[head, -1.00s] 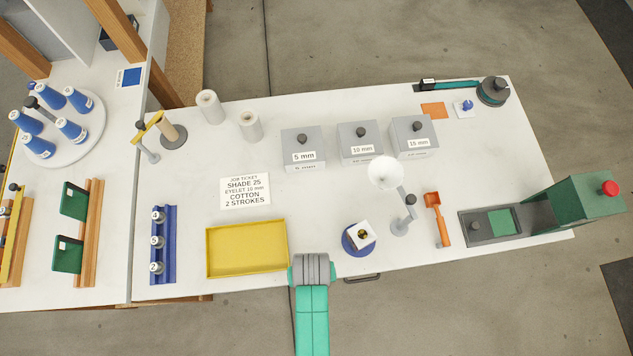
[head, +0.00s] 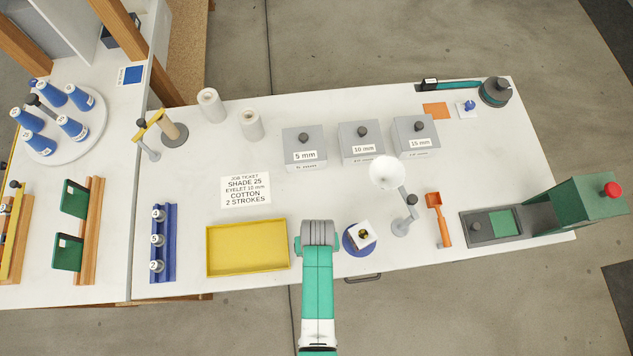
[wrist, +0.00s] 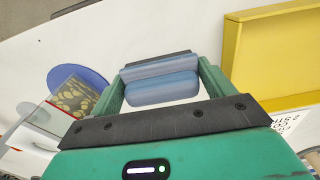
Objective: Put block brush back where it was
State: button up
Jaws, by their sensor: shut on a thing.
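My gripper (head: 319,242) is over the front edge of the white table, between the yellow tray and the blue disc. In the wrist view its green fingers (wrist: 162,80) are shut on a blue-grey block with a dark strip along its far side, which I take to be the block brush (wrist: 162,88). In the head view my gripper and arm hide the brush. It is held above the table; the exact height cannot be told.
The yellow tray (head: 247,273) is just left of my gripper. A lamp (head: 388,174), an orange scoop (head: 438,220) and a green press (head: 580,205) stand to the right. Grey boxes (head: 303,148) line the back. A job ticket (head: 246,190) lies behind the tray.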

jog(key=o, duration=1.1)
jog(key=shift+f, duration=0.1)
jog(key=shift+o, duration=0.2)
notch_tip(320, 180, up, 12)
jog(key=p, duration=0.1)
jog(key=shift+d+r, duration=0.1)
jog(key=shift+r, duration=0.1)
